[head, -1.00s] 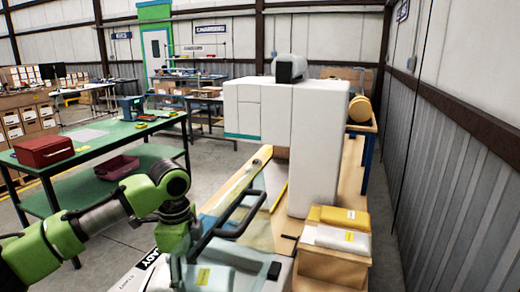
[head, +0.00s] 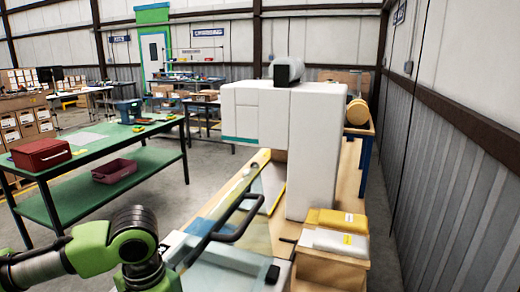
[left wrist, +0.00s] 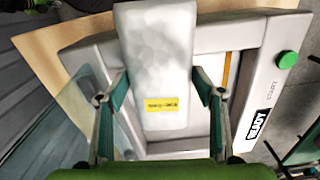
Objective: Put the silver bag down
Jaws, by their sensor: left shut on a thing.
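The silver bag (left wrist: 155,50) is a pale, crinkled pouch with a yellow label, seen in the left wrist view. My left gripper (left wrist: 160,82) is shut on it, one finger at each side. The bag hangs over the open bed of a light grey machine (left wrist: 80,45) with a READY plate; whether it touches the bed I cannot tell. In the head view my left arm comes in at the lower left, and its gripper and the held bag are out of the picture. My right gripper is in neither view.
The machine's clear lid has a black handle (head: 236,222). A tall white cabinet (head: 310,150) stands behind. A yellow bag (head: 335,219) and a pale bag (head: 333,242) lie on a wooden box (head: 325,272) at right. A green table (head: 95,145) stands at left.

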